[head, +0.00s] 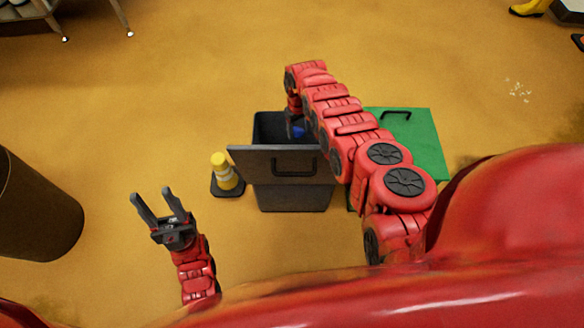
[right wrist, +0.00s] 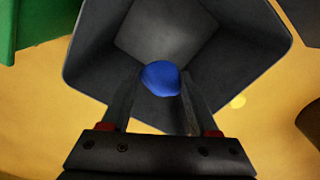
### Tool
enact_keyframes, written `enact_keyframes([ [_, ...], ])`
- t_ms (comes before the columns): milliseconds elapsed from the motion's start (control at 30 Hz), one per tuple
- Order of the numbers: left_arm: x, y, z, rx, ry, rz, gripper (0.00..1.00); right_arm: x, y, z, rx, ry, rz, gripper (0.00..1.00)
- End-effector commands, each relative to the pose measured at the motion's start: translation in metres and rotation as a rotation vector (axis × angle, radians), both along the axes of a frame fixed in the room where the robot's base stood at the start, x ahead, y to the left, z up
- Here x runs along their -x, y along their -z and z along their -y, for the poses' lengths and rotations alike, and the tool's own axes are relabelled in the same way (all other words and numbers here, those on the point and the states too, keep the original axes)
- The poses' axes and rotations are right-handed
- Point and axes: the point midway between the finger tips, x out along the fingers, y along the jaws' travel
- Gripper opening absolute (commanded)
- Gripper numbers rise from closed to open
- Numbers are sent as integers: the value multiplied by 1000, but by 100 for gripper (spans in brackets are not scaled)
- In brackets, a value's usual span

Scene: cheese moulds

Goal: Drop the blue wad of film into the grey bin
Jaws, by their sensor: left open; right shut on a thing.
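The blue wad of film (right wrist: 161,78) is between the fingertips of my right gripper (right wrist: 158,92), which is shut on it. In the right wrist view the wad is in front of the open mouth of the grey bin (right wrist: 200,25). In the head view the grey bin (head: 292,198) stands in the middle with its lid open toward me. A bit of the blue wad (head: 299,131) shows over the bin's mouth, mostly hidden by my right arm. My left gripper (head: 157,194) is open and empty, left of the bin and apart from it.
A green bin (head: 425,135) with a dark handle stands right of the grey bin, partly behind my right arm. A dark round container (head: 35,215) is at far left.

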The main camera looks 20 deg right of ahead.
Motion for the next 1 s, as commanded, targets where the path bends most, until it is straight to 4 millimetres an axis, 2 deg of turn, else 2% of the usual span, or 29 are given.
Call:
enact_keyframes([
  [33,0,11,0,0,0,0,50,0,12,0,0,0,-1,10],
  [300,0,45,0,0,0,0,50,0,45,0,-1,0,-1,10],
  [667,0,48,0,0,0,0,50,0,48,0,-1,0,-1,10],
  [700,0,48,0,0,0,0,50,0,48,0,-1,0,-1,65],
  [867,0,48,0,0,0,0,50,0,48,0,-1,0,-1,93],
  [1000,0,48,0,0,0,0,50,0,48,0,-1,0,-1,96],
])
